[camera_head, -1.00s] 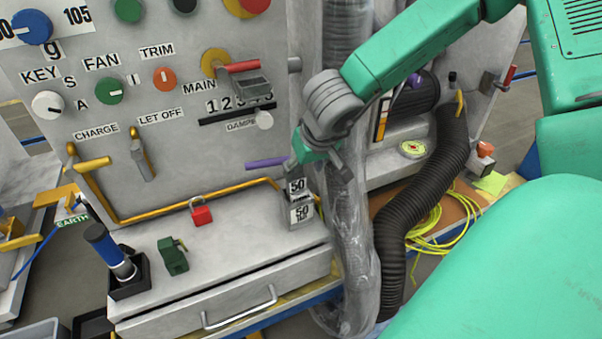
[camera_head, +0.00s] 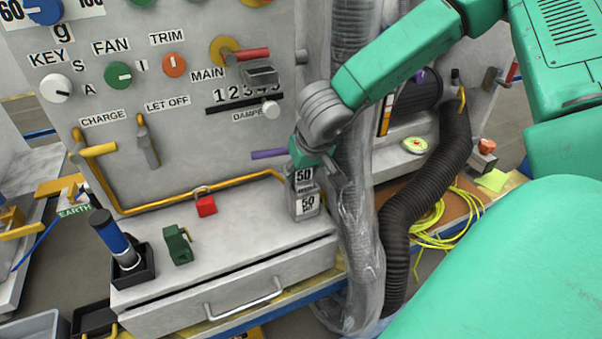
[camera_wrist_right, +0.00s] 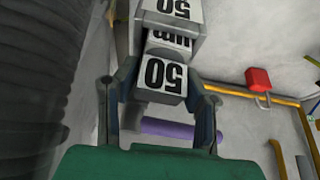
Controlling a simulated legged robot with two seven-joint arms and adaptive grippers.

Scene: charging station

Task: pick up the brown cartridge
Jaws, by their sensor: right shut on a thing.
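No brown cartridge can be made out in these views. A stack of grey blocks labelled 50 (camera_head: 306,204) stands on the white bench top beside the clear plastic hose. My right gripper (camera_head: 309,171) is at its top. In the right wrist view, the gripper's two fingers (camera_wrist_right: 163,98) are shut on the near grey block labelled 50 (camera_wrist_right: 163,76), one on each side. My left gripper is not in view.
A clear hose (camera_head: 360,235) and a black corrugated hose (camera_head: 397,220) hang right of the blocks. A purple handle (camera_head: 268,154) sits just left of my gripper. A red padlock (camera_head: 205,206), green block (camera_head: 177,246) and blue cylinder (camera_head: 112,236) stand to the left.

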